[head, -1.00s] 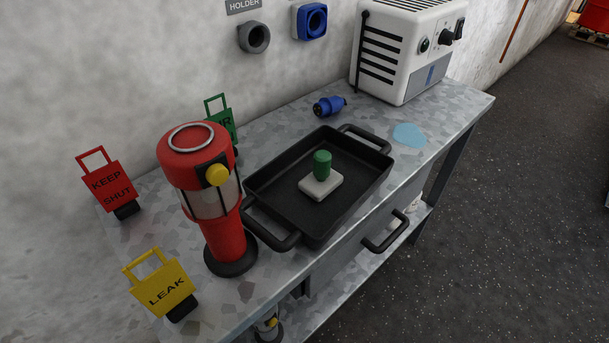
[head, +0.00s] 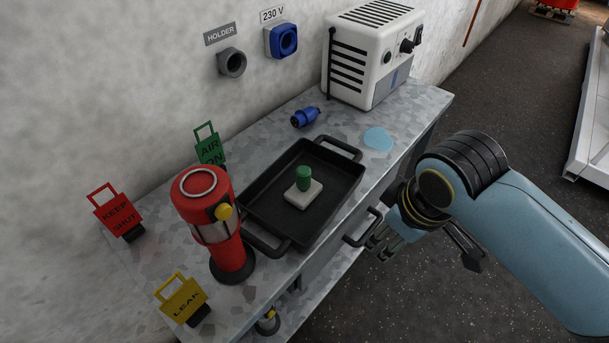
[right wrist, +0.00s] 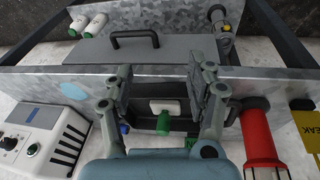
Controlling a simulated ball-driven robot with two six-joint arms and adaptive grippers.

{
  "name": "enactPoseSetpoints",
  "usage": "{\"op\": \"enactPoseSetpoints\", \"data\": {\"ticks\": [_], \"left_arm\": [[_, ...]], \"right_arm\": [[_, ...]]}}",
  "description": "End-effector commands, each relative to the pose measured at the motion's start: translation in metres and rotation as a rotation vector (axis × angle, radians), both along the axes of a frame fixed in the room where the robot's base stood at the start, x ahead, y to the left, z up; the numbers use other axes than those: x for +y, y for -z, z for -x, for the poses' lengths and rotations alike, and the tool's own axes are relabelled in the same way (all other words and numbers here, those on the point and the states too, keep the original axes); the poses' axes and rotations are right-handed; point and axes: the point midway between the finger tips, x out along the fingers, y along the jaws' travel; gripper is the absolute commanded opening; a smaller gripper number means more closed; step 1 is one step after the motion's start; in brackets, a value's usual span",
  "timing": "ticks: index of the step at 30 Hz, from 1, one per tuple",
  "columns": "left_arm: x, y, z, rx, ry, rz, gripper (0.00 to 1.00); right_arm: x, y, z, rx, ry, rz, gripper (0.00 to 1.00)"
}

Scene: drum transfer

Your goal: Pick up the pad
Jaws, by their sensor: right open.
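The pad (head: 303,194) is a small white square block with a green upright handle (head: 304,178) on top. It lies in the middle of the black tray (head: 265,228) on the grey metal bench. My right gripper (head: 380,246) is open and empty at the bench's front edge, to the right of the tray and apart from the pad. In the right wrist view, the pad (right wrist: 165,105) shows beyond and between the spread fingers of the right gripper (right wrist: 163,75). My left gripper is not in view.
A red lantern-like cylinder (head: 232,255) stands left of the tray. Red (head: 117,213), green (head: 209,150) and yellow (head: 182,298) tags stand nearby. A blue plug (head: 305,117), a light-blue patch (head: 378,138) and a white box (head: 365,60) are toward the back. A drawer handle (head: 362,228) juts from the front.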

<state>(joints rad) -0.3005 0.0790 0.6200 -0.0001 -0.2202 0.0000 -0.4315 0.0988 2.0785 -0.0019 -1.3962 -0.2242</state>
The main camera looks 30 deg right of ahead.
Motion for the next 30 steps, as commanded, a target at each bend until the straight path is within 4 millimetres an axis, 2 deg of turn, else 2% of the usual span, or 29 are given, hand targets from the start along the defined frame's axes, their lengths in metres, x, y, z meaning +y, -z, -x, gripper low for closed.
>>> {"op": "enactPoseSetpoints", "data": {"ticks": [1,5,11,14,18,21,25,28,30], "left_arm": [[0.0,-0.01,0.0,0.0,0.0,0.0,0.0],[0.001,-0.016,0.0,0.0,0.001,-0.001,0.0],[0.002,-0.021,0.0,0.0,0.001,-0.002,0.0],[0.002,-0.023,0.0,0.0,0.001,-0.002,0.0],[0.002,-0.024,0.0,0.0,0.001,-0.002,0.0],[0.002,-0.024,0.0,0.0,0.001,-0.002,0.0],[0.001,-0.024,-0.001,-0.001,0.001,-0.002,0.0],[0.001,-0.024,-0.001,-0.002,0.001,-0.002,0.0],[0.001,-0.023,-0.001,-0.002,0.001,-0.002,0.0]], "right_arm": [[0.002,-0.023,-0.011,0.001,-0.06,0.014,0.56],[0.005,-0.041,-0.032,0.039,-0.238,0.053,0.56],[0.01,-0.05,-0.074,0.108,-0.559,0.107,0.56],[0.015,-0.052,-0.103,0.149,-0.772,0.128,0.56],[0.027,-0.056,-0.154,0.208,-1.148,0.15,0.56],[0.035,-0.061,-0.183,0.236,-1.394,0.153,0.56],[0.043,-0.068,-0.204,0.251,-1.599,0.152,0.56],[0.045,-0.067,-0.21,0.255,-1.668,0.15,0.56],[0.046,-0.059,-0.211,0.257,-1.684,0.148,0.56]]}}
